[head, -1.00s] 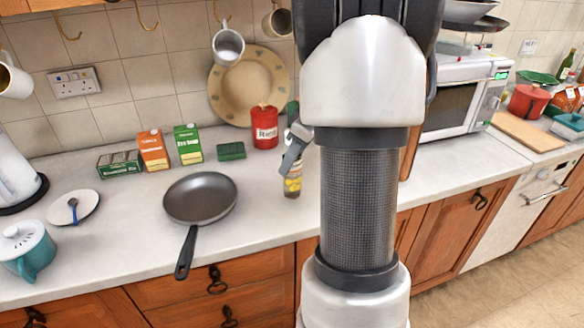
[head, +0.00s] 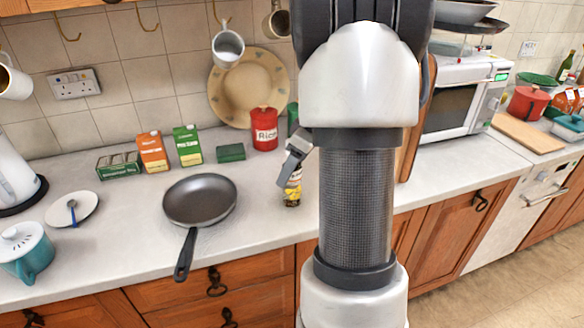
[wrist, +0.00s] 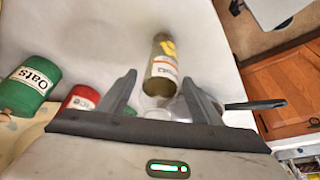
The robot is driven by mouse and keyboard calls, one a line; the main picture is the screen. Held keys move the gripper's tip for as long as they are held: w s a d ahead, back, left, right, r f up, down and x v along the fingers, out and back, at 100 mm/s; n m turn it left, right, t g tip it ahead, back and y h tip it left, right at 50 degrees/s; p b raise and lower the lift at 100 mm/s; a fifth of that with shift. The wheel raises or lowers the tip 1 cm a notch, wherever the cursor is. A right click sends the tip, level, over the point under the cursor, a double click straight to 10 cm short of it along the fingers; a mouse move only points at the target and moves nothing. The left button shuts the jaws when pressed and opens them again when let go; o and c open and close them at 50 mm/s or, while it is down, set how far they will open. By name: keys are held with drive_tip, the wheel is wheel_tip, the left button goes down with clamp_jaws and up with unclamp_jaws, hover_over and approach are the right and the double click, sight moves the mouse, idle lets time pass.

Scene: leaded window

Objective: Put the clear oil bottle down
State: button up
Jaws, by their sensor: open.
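The clear oil bottle (head: 293,196) has a yellow label and stands upright on the white counter (head: 262,205), to the right of the frying pan. Its upper part is hidden behind my gripper in the head view. In the wrist view the bottle (wrist: 163,62) shows its olive-coloured body and label, with its clear upper end towards my palm. My gripper (head: 288,181) is at the bottle's upper part. In the wrist view its two fingers (wrist: 158,84) are spread, one on each side of the bottle, with gaps showing.
A frying pan (head: 200,197) lies to the left. A red rice tin (head: 264,130), a green box (head: 231,153) and several cartons stand behind. A wooden board (head: 413,135) and a microwave (head: 460,100) are to the right. The counter just left of the bottle is clear.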

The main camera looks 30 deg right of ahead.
drive_tip(key=v, duration=1.2)
drive_tip(key=shift+p, duration=0.3)
